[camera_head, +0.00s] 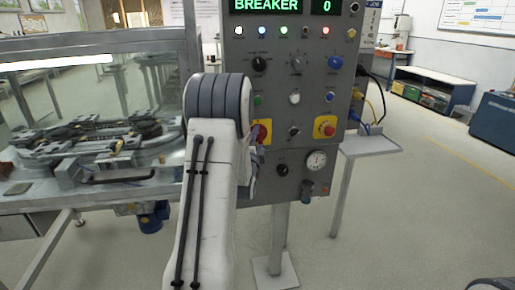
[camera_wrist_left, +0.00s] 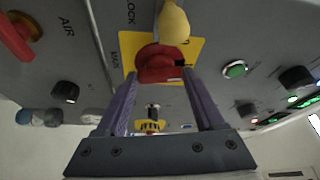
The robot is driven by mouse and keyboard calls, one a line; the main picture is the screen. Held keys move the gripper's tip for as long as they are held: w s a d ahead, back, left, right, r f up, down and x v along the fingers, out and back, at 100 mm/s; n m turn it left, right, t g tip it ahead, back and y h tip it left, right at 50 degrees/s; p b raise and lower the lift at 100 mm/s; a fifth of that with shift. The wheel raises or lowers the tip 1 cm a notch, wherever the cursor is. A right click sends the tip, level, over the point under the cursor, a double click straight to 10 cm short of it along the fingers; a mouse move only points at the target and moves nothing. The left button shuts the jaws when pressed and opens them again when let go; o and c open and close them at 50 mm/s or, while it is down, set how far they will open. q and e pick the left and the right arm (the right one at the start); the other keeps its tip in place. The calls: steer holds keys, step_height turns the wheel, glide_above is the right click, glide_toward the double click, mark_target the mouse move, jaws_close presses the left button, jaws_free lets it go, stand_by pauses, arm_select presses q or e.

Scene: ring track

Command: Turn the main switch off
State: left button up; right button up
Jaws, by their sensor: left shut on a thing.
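The main switch is a red knob (camera_head: 264,131) on a yellow plate (camera_wrist_left: 128,54), on the front of the grey control panel (camera_head: 299,93). My left arm hides part of it in the head view. In the left wrist view the red knob (camera_wrist_left: 157,61) sits between the tips of my left gripper (camera_wrist_left: 160,77), which is shut on it. A yellow rounded piece (camera_wrist_left: 174,24) stands beside the knob over the plate. The knob's exact angle is hard to tell. My right gripper is not in view.
A red emergency stop button (camera_head: 325,127) on yellow sits to the right of the switch. Other knobs, lit buttons and a gauge (camera_head: 316,160) surround it. The green display (camera_head: 265,5) reads BREAKER. A glass-fronted ring track bench (camera_head: 95,195) stands at the left.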

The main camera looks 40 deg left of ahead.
arm_select(q)
steer(key=n+y+b, duration=0.2)
steer(key=n+b, duration=0.3)
steer(key=f+n+y+b, duration=0.1)
steer(key=n+y+b, duration=0.1)
steer(key=n+b, duration=0.2)
steer(key=n+y+b, duration=0.2)
steer(key=n+b, duration=0.3)
steer(key=b, duration=0.3)
steer(key=shift+w+d+f+n, duration=0.15)
steer(key=shift+w+d+n, duration=0.1)
steer(key=shift+n, duration=0.05)
steer(key=n+y+b, duration=0.1)
steer(key=n, duration=0.1)
steer(key=n+g+b, duration=0.1)
steer(key=shift+w+d+n+g+y+b, duration=0.1)
steer(key=shift+n+g+y+b, duration=0.2)
steer(key=shift+n+y, duration=0.1)
steer(key=shift+r+n+g+y+b, duration=0.25)
steer(key=shift+n+g+y+b, duration=0.1)
steer(key=shift+n, duration=0.75)
steer(key=o, duration=1.4)
steer(key=v, duration=1)
steer(key=shift+d, duration=0.15)
